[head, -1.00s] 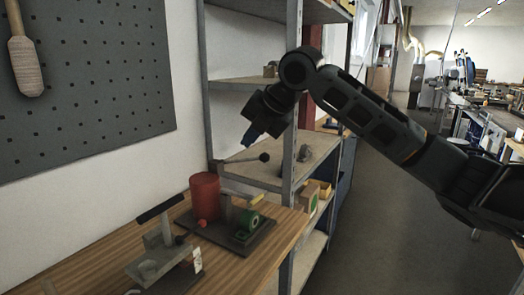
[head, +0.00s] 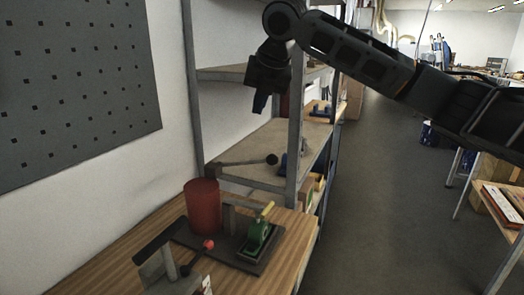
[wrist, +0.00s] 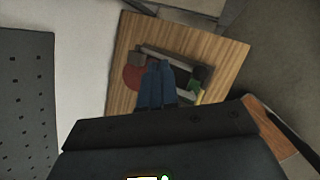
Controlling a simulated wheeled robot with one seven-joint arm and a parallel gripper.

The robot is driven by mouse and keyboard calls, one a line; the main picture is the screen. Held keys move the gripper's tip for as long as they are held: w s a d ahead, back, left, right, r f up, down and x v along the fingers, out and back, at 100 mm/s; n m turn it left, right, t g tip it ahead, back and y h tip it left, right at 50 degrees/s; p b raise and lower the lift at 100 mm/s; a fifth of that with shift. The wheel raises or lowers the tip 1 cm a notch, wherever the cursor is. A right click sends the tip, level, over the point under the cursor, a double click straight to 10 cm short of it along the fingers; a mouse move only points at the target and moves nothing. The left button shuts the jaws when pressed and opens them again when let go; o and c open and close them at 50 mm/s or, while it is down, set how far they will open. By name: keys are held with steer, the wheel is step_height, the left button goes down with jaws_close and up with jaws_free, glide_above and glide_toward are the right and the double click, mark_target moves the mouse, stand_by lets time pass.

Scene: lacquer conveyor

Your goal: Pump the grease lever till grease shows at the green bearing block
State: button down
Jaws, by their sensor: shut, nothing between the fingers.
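The grease pump's red cylinder (head: 203,207) stands on a dark base plate on the wooden bench. Its grey lever (head: 243,162) sticks out to the right, nearly level, ending in a black ball knob (head: 272,159). The green bearing block (head: 257,238) sits on the plate's right part. A yellow piece (head: 267,209) shows at its top; I cannot tell whether it is grease. My gripper (head: 260,103) has blue fingers, shut and empty, above the lever and apart from it. In the wrist view the fingers (wrist: 158,68) overlap the pump, beside the red cylinder (wrist: 133,78).
A grey device with a black handle and a red knob (head: 208,245) stands at the bench's front. A metal shelf rack (head: 296,120) rises close behind the pump, near my gripper. A pegboard (head: 75,90) hangs on the left wall.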

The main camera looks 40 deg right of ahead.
stand_by(0.3)
steer(key=f+b, duration=0.2)
steer(key=s+f+b, duration=0.1)
steer(key=f+b, duration=0.1)
steer(key=f, duration=0.1)
steer(key=s+f+b, duration=0.1)
steer(key=f+b, duration=0.1)
steer(key=shift+s+d+f, duration=0.15)
steer(key=shift+d+f, duration=0.1)
steer(key=shift+d, duration=0.1)
steer(key=shift+s+d+f, duration=0.1)
steer(key=shift+s+f, duration=0.1)
steer(key=shift+f, duration=0.25)
steer(key=shift+f, duration=0.1)
stand_by(1.4)
steer(key=shift+s+f, duration=0.1)
steer(key=shift+f, duration=0.2)
